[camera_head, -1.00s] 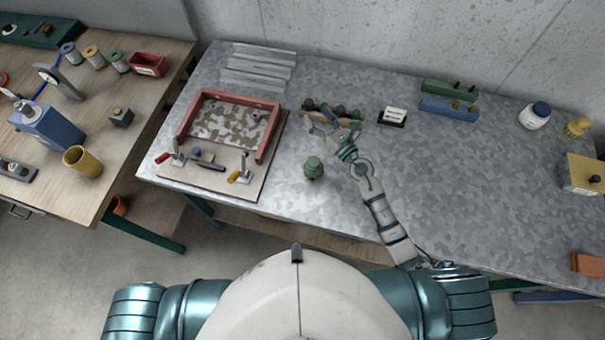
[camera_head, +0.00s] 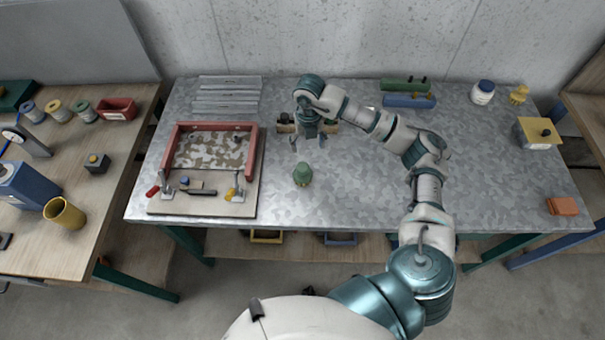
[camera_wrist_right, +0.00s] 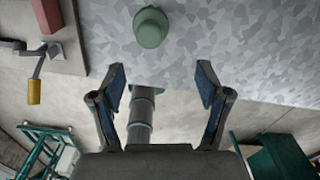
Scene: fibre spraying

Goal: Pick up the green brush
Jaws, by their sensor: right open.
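The green brush (camera_head: 302,174) stands on the grey mottled metal table (camera_head: 380,170), right of the red-framed board. Only its rounded green top and body show clearly. My right gripper (camera_head: 308,143) is above the table, behind the brush in the head view, pointing down. In the right wrist view the brush (camera_wrist_right: 151,27) is at the top centre, beyond the two spread fingertips of the right gripper (camera_wrist_right: 161,75). The right gripper is open and empty, apart from the brush. My left gripper is not in view.
A wooden holder (camera_head: 284,128) is partly hidden behind my right gripper. The red-framed board (camera_head: 248,165) with toggle clamps lies left of the brush. The table right of the brush is clear.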

